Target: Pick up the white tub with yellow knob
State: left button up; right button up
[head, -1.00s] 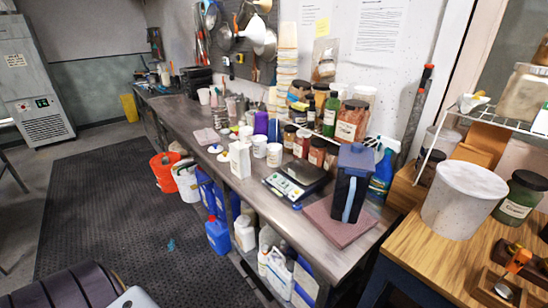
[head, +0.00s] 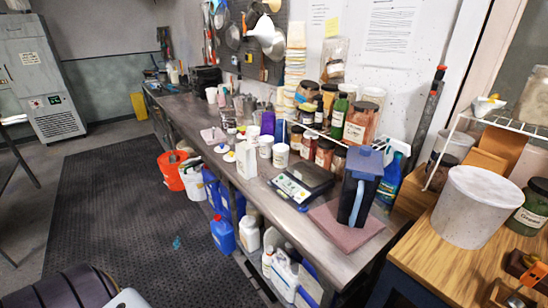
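A small white piece with a yellow knob or top (head: 488,104) sits on the wire rack at the right. Neither of my grippers shows in the head view, and nothing is seen being held.
The long grey bench (head: 345,262) carries white tubs, jars, a scale (head: 296,187) and a dark blue pitcher (head: 358,188). A large plain white tub (head: 477,205) stands on the wooden table (head: 440,245). Buckets and jugs crowd under the bench. The black floor mat (head: 110,205) is mostly clear.

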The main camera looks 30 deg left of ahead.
aim_at(281, 156)
jog(key=i+u, duration=0.15)
jog(key=u, duration=0.25)
jog(key=i+u, duration=0.15)
jog(key=u, duration=0.2)
jog(key=i+l+u, duration=0.15)
jog(key=u, duration=0.25)
